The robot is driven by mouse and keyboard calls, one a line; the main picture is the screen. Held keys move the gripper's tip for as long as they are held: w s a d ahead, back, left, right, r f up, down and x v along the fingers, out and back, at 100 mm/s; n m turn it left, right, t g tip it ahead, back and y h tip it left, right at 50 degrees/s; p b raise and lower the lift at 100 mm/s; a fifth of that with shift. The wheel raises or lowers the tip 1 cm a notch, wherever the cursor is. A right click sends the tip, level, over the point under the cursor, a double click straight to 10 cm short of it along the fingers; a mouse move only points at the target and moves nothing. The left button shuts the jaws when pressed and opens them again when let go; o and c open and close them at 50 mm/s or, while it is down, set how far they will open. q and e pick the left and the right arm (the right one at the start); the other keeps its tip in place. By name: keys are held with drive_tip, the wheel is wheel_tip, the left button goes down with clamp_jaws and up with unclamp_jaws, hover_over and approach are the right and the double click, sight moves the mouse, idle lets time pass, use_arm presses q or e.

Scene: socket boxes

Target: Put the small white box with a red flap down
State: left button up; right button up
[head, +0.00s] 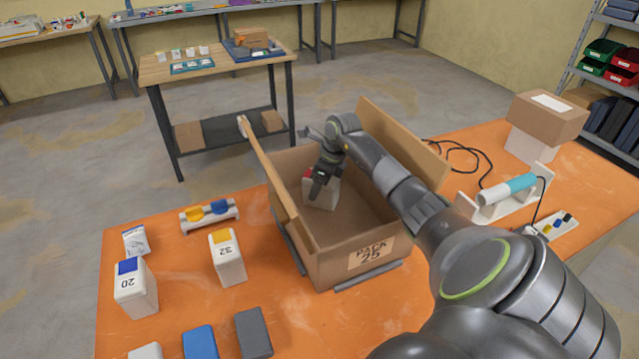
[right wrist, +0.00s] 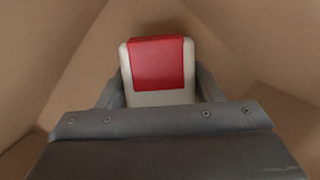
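The small white box with a red flap (head: 321,193) is inside the open cardboard carton marked PACK 25 (head: 340,262), near its far left part. My right gripper (head: 318,184) reaches down into the carton from above, with its fingers at the box. In the right wrist view the white box (right wrist: 158,72) sits between the two fingers (right wrist: 159,92), one along each side, red flap facing the camera. The fingers look closed on its sides. Whether the box touches the carton floor is hard to tell. My left gripper is not in view.
On the orange table, white boxes with a blue flap (head: 135,290) and a yellow flap (head: 228,258) stand left of the carton. A scanner on a white stand (head: 505,192) and a brown box (head: 546,118) are at the right. The carton's raised side flaps flank my arm.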

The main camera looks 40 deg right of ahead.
drive_tip(key=shift+o, duration=1.2)
drive_tip(key=shift+r, duration=0.1)
drive_tip(key=shift+r+p, duration=0.3)
drive_tip(key=shift+p, duration=0.05)
drive_tip(key=p+v, duration=0.6)
drive_tip(key=v, duration=0.4)
drive_tip(key=shift+s, duration=0.1)
drive_tip(key=shift+v, duration=0.75)
